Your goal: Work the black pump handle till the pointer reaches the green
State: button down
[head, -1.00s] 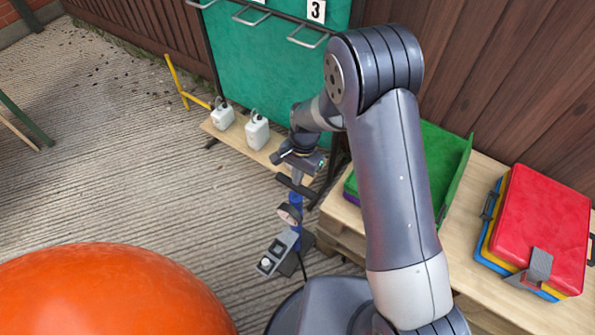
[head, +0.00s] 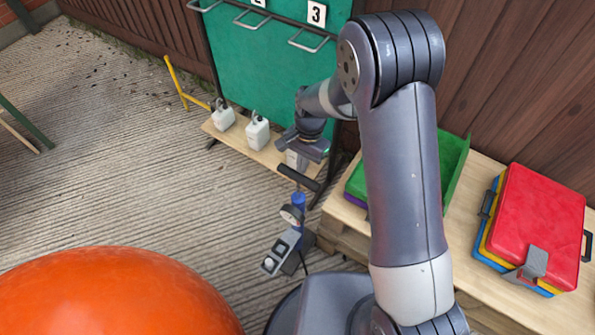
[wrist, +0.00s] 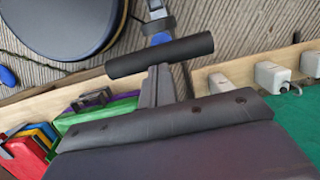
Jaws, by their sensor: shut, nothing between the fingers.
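The black pump handle (head: 299,178) is a crossbar above the blue pump barrel (head: 298,205). A small round gauge (head: 291,214) is fixed at the barrel; its pointer and any green are too small to read. My gripper (head: 296,161) is shut and empty, just above the handle. In the wrist view, the handle (wrist: 160,56) lies across the picture at the tips of my gripper (wrist: 158,85). I cannot tell if they touch. Part of the blue barrel (wrist: 160,38) shows behind the handle.
A grey box (head: 280,251) stands beside the pump foot. A wooden bench with a green tray (head: 452,170) and red case (head: 535,215) is on the right. White jugs (head: 257,133) stand on a plank at the back. A large orange ball (head: 110,295) is at front left.

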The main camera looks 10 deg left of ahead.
notch_tip(320, 180, up, 7)
jog(key=w, duration=0.1)
jog(key=shift+w+d+r+p, duration=0.2)
jog(key=shift+w+d+p, duration=0.05)
jog(key=shift+d+p, duration=0.1)
dwell(0.4)
notch_tip(320, 180, up, 11)
jog(key=p, duration=0.3)
jog(key=shift+r+p, duration=0.15)
jog(key=shift+p, duration=0.2)
dwell(0.4)
